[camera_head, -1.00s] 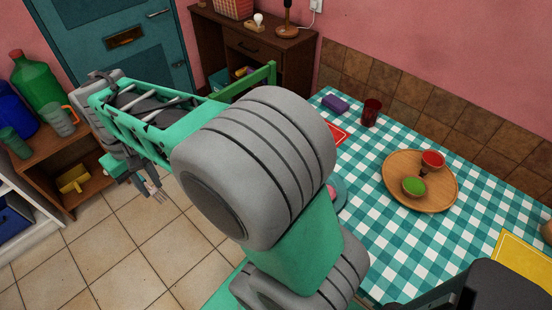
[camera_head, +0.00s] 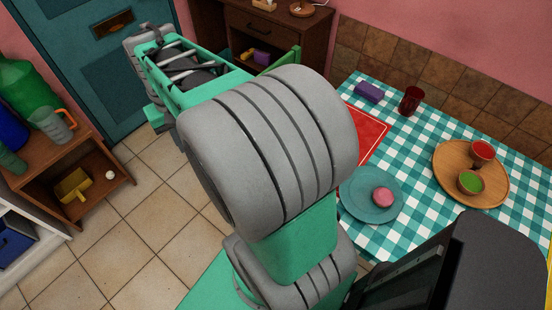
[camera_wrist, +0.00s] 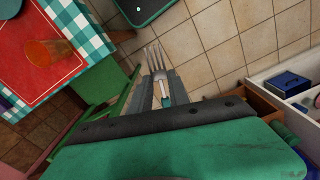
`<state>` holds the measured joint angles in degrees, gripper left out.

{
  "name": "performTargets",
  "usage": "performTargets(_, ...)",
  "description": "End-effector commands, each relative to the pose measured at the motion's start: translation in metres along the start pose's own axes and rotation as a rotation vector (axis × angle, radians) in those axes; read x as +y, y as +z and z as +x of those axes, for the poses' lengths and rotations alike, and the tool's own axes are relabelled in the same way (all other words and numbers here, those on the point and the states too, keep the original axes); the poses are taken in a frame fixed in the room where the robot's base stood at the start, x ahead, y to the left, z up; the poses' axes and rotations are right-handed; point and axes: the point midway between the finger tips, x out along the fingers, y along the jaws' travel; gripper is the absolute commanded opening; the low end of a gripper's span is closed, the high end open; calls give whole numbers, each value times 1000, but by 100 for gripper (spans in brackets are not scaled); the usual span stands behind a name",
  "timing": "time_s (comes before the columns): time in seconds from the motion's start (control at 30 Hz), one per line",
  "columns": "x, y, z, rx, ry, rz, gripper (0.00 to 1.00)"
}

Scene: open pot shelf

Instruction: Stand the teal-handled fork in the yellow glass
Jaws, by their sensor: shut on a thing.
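The teal-handled fork (camera_wrist: 157,62) is in my gripper (camera_wrist: 161,84), with its metal tines pointing away from my wrist. A bit of its teal handle (camera_wrist: 166,101) shows between the fingers, which are shut on it. The yellow glass (camera_wrist: 48,52), looking orange, is on a red mat (camera_wrist: 40,85) at the upper left of the wrist view, apart from the fork. In the head view the red mat (camera_head: 371,136) is partly hidden by my arm, and neither the glass nor my fingers show there.
The checkered table (camera_head: 420,150) also holds a dark red glass (camera_head: 411,101), a purple block (camera_head: 369,92), a teal plate (camera_head: 360,205) with a pink item (camera_head: 382,196), and a round wooden tray (camera_head: 445,158) with two bowls. A green chair (camera_wrist: 112,82) stands near the table.

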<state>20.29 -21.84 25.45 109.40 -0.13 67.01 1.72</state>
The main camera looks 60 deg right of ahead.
Motion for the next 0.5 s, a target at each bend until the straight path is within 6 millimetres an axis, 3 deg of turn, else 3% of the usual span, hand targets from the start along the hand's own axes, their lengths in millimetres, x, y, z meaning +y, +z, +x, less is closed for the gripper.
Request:
performTargets(0.03, 31, 9, 8, 1, 0, 99, 0)
performTargets(0.1, 71, 26, 15, 2, 0, 236, 0)
performTargets(0.17, 105, 47, 22, 2, 0, 362, 0)
performTargets(0.3, 169, 109, 40, 2, 0, 674, 0)
performTargets(0.4, 199, 160, 54, 2, 0, 891, 0)
performTargets(0.5, 214, 203, 66, 3, 1, 1074, 0)
